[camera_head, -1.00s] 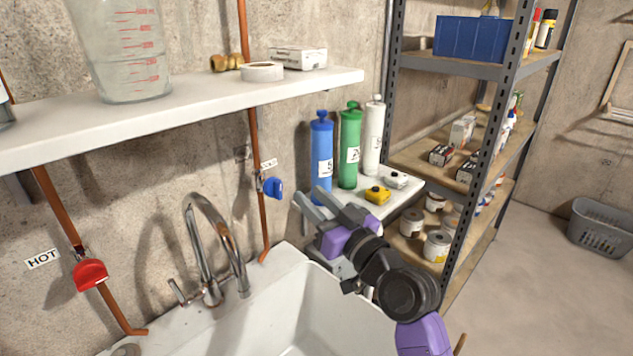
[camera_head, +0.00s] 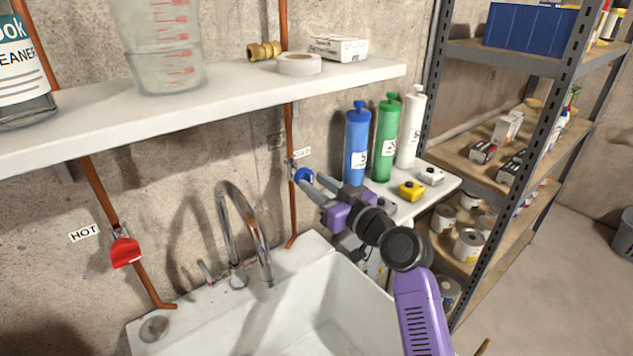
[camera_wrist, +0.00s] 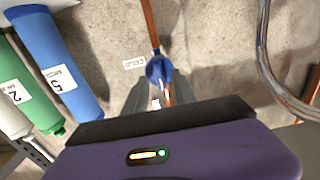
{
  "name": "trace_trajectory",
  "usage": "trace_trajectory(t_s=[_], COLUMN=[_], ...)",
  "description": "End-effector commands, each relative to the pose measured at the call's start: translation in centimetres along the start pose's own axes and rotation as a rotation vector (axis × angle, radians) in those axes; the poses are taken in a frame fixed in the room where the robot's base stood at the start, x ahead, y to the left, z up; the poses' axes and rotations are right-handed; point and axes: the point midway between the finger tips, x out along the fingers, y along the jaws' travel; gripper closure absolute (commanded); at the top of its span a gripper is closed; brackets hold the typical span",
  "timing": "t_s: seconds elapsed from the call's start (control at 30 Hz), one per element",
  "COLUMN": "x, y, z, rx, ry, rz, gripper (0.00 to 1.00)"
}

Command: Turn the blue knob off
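The blue knob (camera_head: 303,175) is on the right copper pipe above the sink's back edge, just under a small label. In the wrist view the blue knob (camera_wrist: 159,70) lies between the two grey fingers, ahead of my purple-bodied gripper. My gripper (camera_head: 306,184) is at the knob, with its fingers apart and reaching to either side of it. I cannot tell whether either finger touches the knob. The fingers hide part of the knob in the head view.
A white shelf (camera_head: 240,88) runs above the knob. The curved chrome faucet (camera_head: 247,225) and white sink (camera_head: 300,318) are below left. A red knob (camera_head: 125,252) is on the left pipe. Blue, green and white cylinders stand right of the knob, near the gripper.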

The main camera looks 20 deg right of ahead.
Motion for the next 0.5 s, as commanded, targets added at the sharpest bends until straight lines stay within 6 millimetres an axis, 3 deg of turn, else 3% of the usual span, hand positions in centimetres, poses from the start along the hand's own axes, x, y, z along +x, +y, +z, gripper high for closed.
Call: trace_trajectory(t_s=[0.3, 0.47, 0.5], x=[0.29, 0.27, 0.27], y=[-0.02, -0.02, -0.02], z=[0.07, 0.07, 0.07], rx=[0.0, 0.0, 0.0], ry=[-0.001, -0.001, -0.001], rz=[0.0, 0.0, 0.0], gripper=[0.69, 1.0, 1.0])
